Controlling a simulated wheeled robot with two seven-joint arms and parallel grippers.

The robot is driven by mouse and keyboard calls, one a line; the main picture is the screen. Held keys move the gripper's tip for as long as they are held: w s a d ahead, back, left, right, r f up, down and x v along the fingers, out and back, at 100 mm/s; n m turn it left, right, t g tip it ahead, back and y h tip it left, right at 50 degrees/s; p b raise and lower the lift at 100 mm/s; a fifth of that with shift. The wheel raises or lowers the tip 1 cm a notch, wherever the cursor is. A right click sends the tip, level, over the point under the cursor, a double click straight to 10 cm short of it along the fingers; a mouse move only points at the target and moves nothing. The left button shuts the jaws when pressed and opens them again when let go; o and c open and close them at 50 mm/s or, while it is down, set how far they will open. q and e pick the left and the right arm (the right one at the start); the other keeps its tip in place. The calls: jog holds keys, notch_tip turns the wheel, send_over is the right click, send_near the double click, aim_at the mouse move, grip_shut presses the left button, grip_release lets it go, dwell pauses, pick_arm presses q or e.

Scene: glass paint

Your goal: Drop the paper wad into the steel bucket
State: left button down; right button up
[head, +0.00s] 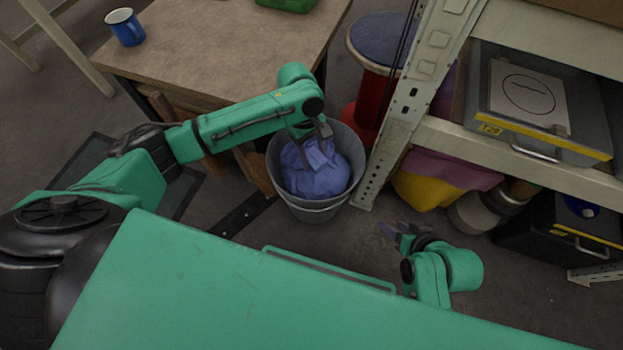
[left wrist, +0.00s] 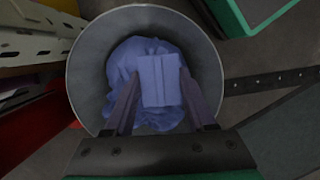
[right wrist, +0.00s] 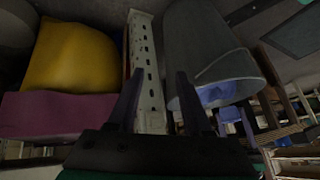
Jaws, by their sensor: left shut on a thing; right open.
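The steel bucket (head: 304,211) stands on the floor beside the wooden table, with a crumpled blue bag-like mass (head: 318,180) inside it. My left gripper (head: 319,146) is over the bucket's mouth, pointing down. In the left wrist view its fingers (left wrist: 158,82) are shut on a pale bluish, creased, squarish piece, which looks like the paper wad (left wrist: 160,80). The wad is in front of the blue mass; whether they touch I cannot tell. My right gripper (head: 391,232) is open and empty, low to the right of the bucket, which shows in the right wrist view (right wrist: 203,42).
A table (head: 215,50) with a blue mug (head: 125,27) is behind the bucket. A metal shelf post (head: 400,115) and a red drum with a blue top (head: 378,42) stand close on the right. A yellow bag (head: 427,191) lies under the shelf.

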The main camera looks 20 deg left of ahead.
pick_arm(q)
jog(key=shift+c, duration=0.7)
grip_release()
jog(key=p+v, duration=0.4)
jog(key=v, duration=0.6)
pick_arm(e)
jog(key=s+d+r+g+h, duration=0.35)
jog(key=s+d+r, duration=0.2)
jog(key=d, duration=0.25)
pick_arm(q)
jog(key=p+v, duration=0.1)
jog(key=v, duration=0.3)
jog(key=shift+w+a+r+p, duration=0.15)
jog(key=shift+r+p, duration=0.1)
jog(key=shift+p, duration=0.1)
pick_arm(e)
jog(key=shift+m+g, duration=0.45)
jog(key=shift+m, duration=0.05)
jog(key=f, duration=0.2)
jog(key=w+f, duration=0.1)
jog(key=f, duration=0.2)
jog(key=shift+w+f, duration=0.2)
jog(key=shift+f, duration=0.1)
